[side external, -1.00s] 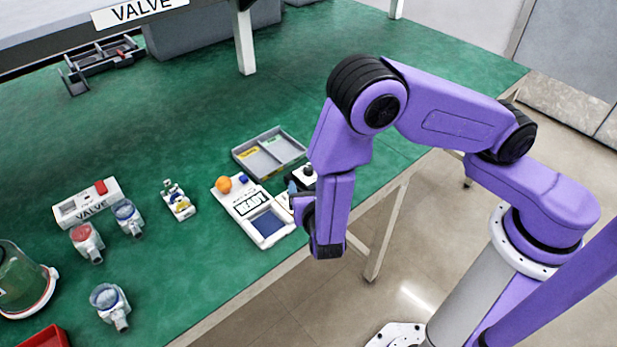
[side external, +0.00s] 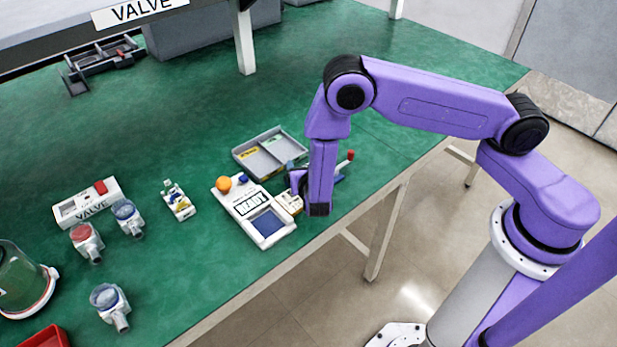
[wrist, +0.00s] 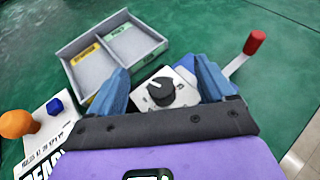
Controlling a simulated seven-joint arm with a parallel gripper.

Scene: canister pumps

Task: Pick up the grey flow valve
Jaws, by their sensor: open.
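A light grey block with a dark round knob (wrist: 168,92), which looks like the grey flow valve, lies between my fingers in the wrist view. A lever with a red handle (wrist: 254,42) sticks out to its right; the red tip also shows in the side view (side external: 350,155). My gripper (wrist: 162,80) is open, with one blue finger on each side of the block. I cannot tell whether either finger touches it. In the side view my gripper (side external: 300,182) hangs low over the bench, and my arm hides most of the block.
A grey two-compartment tray (side external: 270,152) stands just behind. A white READY panel (side external: 240,209) with an orange ball (side external: 223,184) is close on the left. Further left are a VALVE box (side external: 87,203) and several clear-topped fittings (side external: 109,300). The bench edge is near.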

